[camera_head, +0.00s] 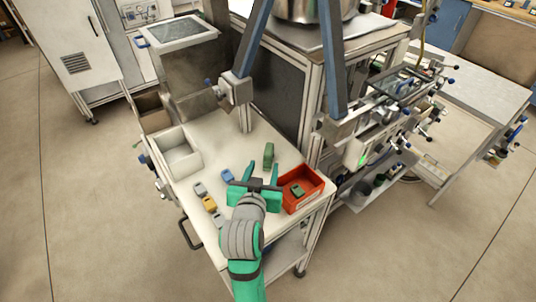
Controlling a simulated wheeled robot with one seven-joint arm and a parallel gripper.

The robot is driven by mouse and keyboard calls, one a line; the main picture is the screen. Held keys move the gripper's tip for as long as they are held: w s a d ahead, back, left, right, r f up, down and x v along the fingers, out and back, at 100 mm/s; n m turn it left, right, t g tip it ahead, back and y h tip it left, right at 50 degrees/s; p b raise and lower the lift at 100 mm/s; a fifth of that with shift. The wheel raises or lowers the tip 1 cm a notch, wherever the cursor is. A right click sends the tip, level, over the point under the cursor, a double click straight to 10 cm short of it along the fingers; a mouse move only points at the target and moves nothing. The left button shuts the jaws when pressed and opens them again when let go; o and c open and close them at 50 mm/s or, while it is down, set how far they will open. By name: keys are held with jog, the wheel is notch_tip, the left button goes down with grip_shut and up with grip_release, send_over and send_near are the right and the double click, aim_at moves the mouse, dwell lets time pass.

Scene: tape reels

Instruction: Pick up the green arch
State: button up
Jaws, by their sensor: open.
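A green piece (268,155), likely the green arch, stands on the white tabletop (237,150). It is too small for me to make out an arch opening. A second, smaller green piece (297,190) lies inside the red bin at the right. My gripper (256,171) has teal fingers spread apart, with nothing visible between them. It is over the table, just nearer than the standing green piece. The right fingertip appears close below that piece in the picture; I cannot tell whether they touch.
The red bin (312,178) stands right of my gripper. A blue piece (227,176), a grey piece (200,189) and a yellow piece (209,204) lie to the left. A white open box (195,137) is at the back left. A metal frame post (245,115) rises behind.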

aim_at(269, 151)
jog(key=x, duration=0.5)
jog(key=shift+w+d+f, duration=0.15)
jog(key=shift+d+f, duration=0.05)
jog(key=shift+f, duration=0.05)
jog(key=shift+x, duration=2.65)
jog(key=shift+a, duration=0.15)
jog(key=shift+w, duration=0.1)
grip_shut()
jog(key=shift+r, duration=0.2)
